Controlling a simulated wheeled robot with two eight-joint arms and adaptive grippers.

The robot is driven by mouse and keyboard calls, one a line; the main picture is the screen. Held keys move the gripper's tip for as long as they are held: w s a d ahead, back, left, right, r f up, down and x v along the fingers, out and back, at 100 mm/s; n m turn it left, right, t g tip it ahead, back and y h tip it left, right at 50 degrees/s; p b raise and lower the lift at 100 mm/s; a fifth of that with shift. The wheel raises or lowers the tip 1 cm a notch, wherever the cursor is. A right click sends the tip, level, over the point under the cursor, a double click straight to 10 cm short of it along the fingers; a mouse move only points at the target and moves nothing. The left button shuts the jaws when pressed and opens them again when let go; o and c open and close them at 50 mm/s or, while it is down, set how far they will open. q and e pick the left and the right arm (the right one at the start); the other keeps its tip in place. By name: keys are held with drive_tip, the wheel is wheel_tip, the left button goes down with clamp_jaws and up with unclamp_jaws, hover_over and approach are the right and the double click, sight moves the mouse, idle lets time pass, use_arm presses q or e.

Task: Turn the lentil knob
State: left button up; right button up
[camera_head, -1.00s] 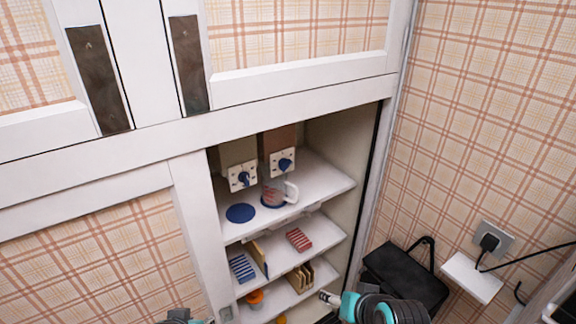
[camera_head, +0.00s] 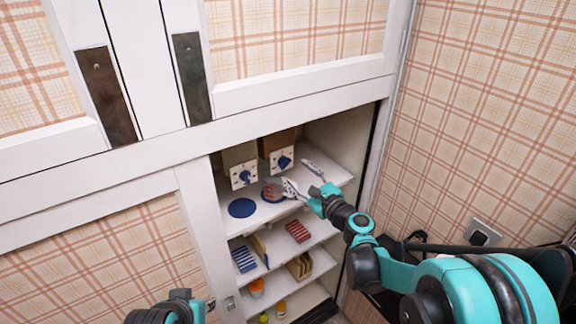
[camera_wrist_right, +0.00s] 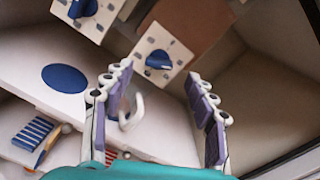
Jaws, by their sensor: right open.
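Two dispensers with blue knobs hang side by side inside the cabinet. The left blue knob (camera_head: 244,177) and the right blue knob (camera_head: 284,162) sit on white plates; the right wrist view shows them too, the right one (camera_wrist_right: 159,60) larger. I cannot read which is the lentil one. My right gripper (camera_head: 303,178) is open and empty, in front of and below the right knob, apart from it; its fingers (camera_wrist_right: 158,88) spread wide in the wrist view.
A blue disc (camera_head: 242,208) lies on the upper shelf (camera_head: 320,183). Lower shelves hold a blue striped box (camera_head: 244,259), a red striped box (camera_head: 298,231) and small jars (camera_head: 256,287). The cabinet's right side wall bounds the space by my arm.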

sight(287, 165)
drive_tip(key=x, duration=0.5)
drive_tip(key=shift+w+a, duration=0.15)
drive_tip(key=shift+w, duration=0.1)
drive_tip(key=c, duration=1.2)
